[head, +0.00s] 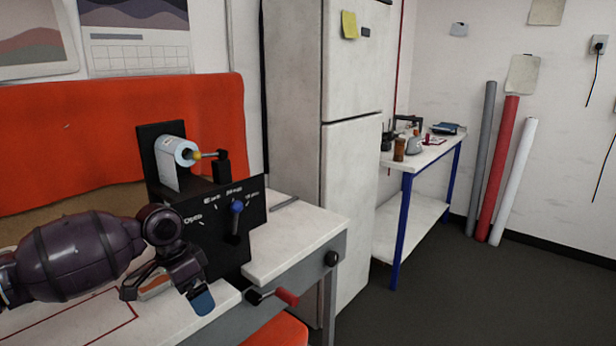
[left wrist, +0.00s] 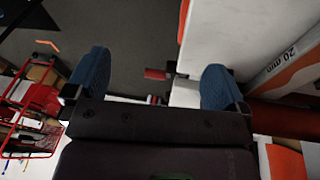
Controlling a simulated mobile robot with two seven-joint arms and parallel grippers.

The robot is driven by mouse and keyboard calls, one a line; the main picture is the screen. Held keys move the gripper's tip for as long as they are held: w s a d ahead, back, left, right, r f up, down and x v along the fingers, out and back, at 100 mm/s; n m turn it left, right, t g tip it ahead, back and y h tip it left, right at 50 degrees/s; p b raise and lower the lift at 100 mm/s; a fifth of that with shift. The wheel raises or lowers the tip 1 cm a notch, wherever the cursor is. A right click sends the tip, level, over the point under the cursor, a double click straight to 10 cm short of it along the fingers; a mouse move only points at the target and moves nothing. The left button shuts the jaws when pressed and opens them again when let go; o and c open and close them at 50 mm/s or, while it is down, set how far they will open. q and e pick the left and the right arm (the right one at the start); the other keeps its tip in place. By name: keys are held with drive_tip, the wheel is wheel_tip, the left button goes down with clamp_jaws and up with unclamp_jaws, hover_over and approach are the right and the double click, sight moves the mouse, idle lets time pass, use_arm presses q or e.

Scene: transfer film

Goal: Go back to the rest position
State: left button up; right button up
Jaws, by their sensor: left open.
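My left gripper (head: 172,288) is above the white workbench (head: 295,240), in front of the black film machine (head: 240,220). It is open, with nothing between its fingers. In the left wrist view its two blue fingertips (left wrist: 155,82) stand wide apart. The machine holds a light blue film roll (head: 170,165) and has a lever with a blue knob (head: 236,207) on its lettered front. The gripper and forearm hide part of the bench and the machine's lower left. My right gripper is not in view.
A red-handled crank (head: 287,297) sticks out from the bench's front, close right of the gripper. A white fridge (head: 350,200) stands right of the bench. Beyond are a blue-legged side table (head: 425,155) and leaning tubes (head: 497,170). The grey floor (head: 470,300) at right is clear.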

use_arm(q)
drive_tip(key=s+d+f+m+g+h, duration=0.1)
drive_tip(key=s+d+m, duration=0.15)
drive_tip(key=d, duration=0.85)
drive_tip(key=s+d+f+m+g+h, duration=0.1)
drive_tip(key=s+d, duration=0.3)
drive_tip(key=d, duration=0.6)
drive_tip(key=s+a+f+n+t+h, duration=0.1)
drive_tip(key=s+a+f+n+t, duration=0.25)
drive_tip(key=a+f, duration=0.5)
drive_tip(key=s+a+f+n+t, duration=0.2)
drive_tip(key=a+f+n+t, duration=0.15)
drive_tip(key=a+f, duration=0.5)
drive_tip(key=s+a+f+t+y, duration=0.3)
drive_tip(key=s+a, duration=0.7)
drive_tip(key=s, duration=0.1)
drive_tip(key=s+a+f+t+y, duration=0.2)
drive_tip(key=s+a+y, duration=0.1)
drive_tip(key=s+a, duration=0.7)
drive_tip(key=w+d+f+n+t, duration=0.1)
drive_tip(key=d+n, duration=0.4)
drive_tip(key=d, duration=0.6)
drive_tip(key=shift+w+d+f, duration=0.25)
drive_tip(key=shift+w+d, duration=0.05)
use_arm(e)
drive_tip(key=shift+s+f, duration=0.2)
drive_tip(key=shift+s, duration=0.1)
